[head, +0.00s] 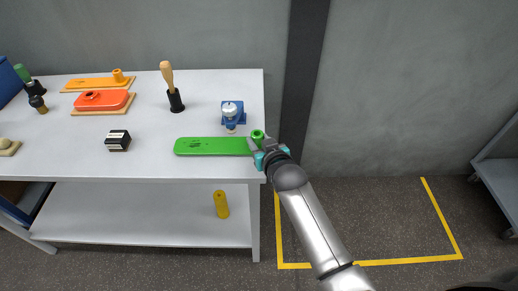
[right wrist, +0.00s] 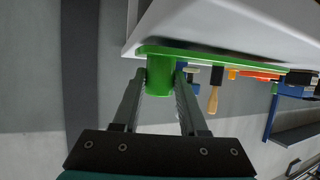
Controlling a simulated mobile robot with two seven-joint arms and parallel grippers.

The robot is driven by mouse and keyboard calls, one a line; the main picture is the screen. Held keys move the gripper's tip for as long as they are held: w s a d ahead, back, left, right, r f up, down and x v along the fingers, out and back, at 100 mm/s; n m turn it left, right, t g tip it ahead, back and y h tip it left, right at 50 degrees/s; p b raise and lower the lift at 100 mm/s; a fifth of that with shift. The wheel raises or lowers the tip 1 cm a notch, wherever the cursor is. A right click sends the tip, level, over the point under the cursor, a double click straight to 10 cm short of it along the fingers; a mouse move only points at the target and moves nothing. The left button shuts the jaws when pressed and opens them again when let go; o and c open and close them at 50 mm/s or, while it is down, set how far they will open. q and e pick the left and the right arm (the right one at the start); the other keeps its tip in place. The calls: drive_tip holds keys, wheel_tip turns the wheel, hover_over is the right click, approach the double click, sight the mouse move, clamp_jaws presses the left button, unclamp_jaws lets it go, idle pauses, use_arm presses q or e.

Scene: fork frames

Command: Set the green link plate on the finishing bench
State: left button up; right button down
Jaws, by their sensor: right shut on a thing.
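The green link plate (head: 212,146) is long and flat, with a round upright boss (head: 257,135) at its right end. It lies over the front right part of the white bench top (head: 225,90); I cannot tell whether it touches the top. My right gripper (head: 262,146) is at the bench's right front corner, shut on the boss. In the right wrist view the green boss (right wrist: 160,76) sits between the two fingers, and the plate (right wrist: 215,58) runs off to the right. My left gripper is not in view.
A blue fixture with a white knob (head: 230,112) stands just behind the plate. A wooden-handled tool (head: 170,85), a black block (head: 118,140), an orange-red part (head: 103,99) and a yellow-orange plate (head: 95,83) stand further left. A yellow cylinder (head: 221,204) is on the lower shelf.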

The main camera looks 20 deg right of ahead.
drive_tip(key=shift+w+d+b, duration=0.2)
drive_tip(key=shift+w+b, duration=0.05)
drive_tip(key=shift+w, duration=0.5)
drive_tip(key=shift+w+d+b, duration=0.2)
drive_tip(key=shift+w+b, duration=0.1)
drive_tip(key=shift+w, duration=0.5)
drive_tip(key=shift+w+d+b, duration=0.2)
drive_tip(key=shift+w+b, duration=0.05)
drive_tip(key=shift+w, duration=0.5)
drive_tip(key=shift+p, duration=0.55)
drive_tip(key=shift+f, duration=0.35)
drive_tip(key=shift+c, duration=1.8)
unclamp_jaws()
drive_tip(key=shift+s+f, duration=0.1)
